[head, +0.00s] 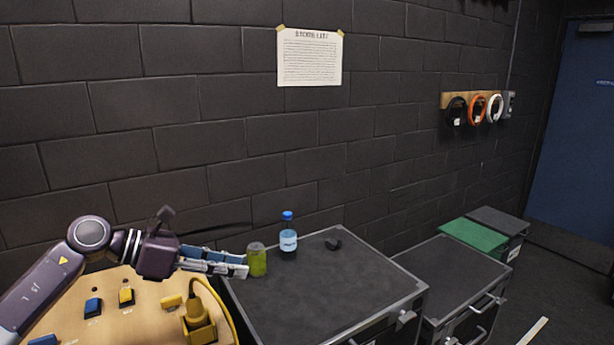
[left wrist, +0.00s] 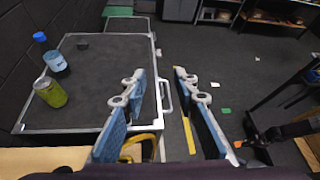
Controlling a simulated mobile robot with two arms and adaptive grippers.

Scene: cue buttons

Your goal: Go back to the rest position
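My left gripper (head: 228,264) reaches in from the left over the wooden button panel (head: 65,310), pointing right. In the left wrist view its two blue fingers (left wrist: 158,80) stand apart with nothing between them, so it is open and empty. In the head view, its tips appear close to the green can (head: 258,260); the left wrist view shows the can off to the left of the fingers. On the panel are a blue button (head: 93,306) and a yellow button (head: 126,296). A dark arm part at the right of the left wrist view seems to be my right gripper (left wrist: 262,137); its fingers are unclear.
A black case (head: 325,285) bears the can, a blue-capped bottle (head: 288,236) and a small dark object (head: 333,243). A yellow plug-like piece with a cable (head: 200,325) stands at the panel's right. A second case (head: 455,275) stands further right. Open floor shows beyond.

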